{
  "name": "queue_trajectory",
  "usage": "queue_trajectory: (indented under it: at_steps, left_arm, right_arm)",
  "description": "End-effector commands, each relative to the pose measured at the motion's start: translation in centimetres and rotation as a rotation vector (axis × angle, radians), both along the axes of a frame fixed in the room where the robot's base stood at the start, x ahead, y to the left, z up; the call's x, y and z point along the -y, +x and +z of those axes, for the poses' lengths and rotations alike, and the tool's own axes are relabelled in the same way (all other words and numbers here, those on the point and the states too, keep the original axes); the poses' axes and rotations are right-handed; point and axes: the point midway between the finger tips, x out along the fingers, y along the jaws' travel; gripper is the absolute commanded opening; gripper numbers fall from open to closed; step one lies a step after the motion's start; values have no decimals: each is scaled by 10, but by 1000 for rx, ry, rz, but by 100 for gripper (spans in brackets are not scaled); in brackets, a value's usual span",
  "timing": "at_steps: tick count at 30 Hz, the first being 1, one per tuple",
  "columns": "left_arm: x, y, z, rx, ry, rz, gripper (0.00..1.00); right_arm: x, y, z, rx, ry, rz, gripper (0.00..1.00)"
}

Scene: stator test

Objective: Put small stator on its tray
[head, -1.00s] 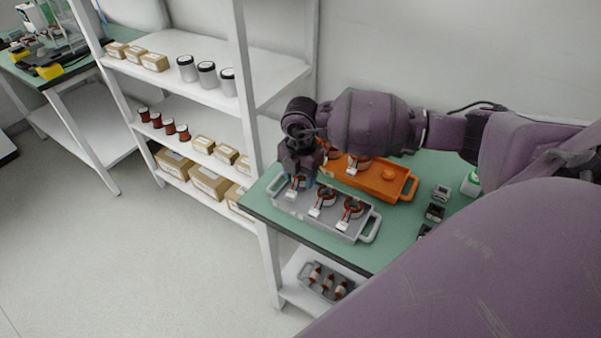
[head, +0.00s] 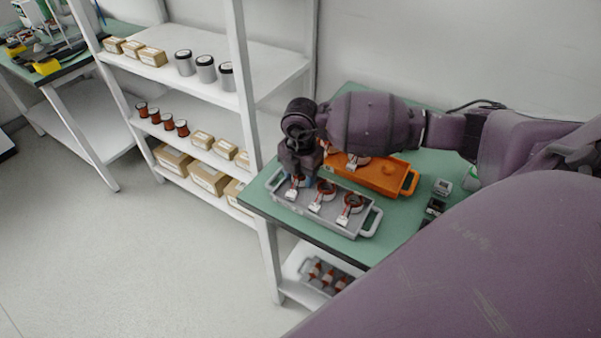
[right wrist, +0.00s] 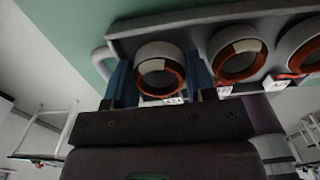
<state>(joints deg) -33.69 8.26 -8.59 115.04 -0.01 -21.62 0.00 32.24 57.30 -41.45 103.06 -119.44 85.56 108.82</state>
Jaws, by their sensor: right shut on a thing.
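The grey tray (head: 338,228) lies on the green table and holds several stators with copper windings and white tags. My right gripper (head: 299,181) is over the left end of this tray. In the right wrist view its blue fingers (right wrist: 165,82) stand on either side of a small stator (right wrist: 160,64), and the gripper is shut on it. The stator sits at the tray's end place, in line with two others (right wrist: 239,60). In the head view the gripper hides most of the held stator. My left gripper is not in view.
An orange tray (head: 385,183) with a stator in it lies just behind the grey one, partly hidden by my right arm. Small dark parts (head: 435,207) stand to the right on the green table (head: 413,217). A white shelf rack (head: 277,75) stands close to the left.

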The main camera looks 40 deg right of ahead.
Motion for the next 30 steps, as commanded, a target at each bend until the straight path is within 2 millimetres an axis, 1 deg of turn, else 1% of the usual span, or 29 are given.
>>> queue_trajectory:
  at_steps: [16,17,18,20,30]
  left_arm:
    - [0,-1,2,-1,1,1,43]
    - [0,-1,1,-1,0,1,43]
    - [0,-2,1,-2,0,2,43]
    - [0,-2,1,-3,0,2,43]
    - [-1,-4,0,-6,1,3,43]
  right_arm:
    - [0,0,-4,1,0,0,23]
    - [0,0,-4,1,0,0,53]
    - [0,0,-4,1,0,0,60]
    - [0,0,-4,1,0,0,67]
    - [0,0,-5,1,0,0,67]
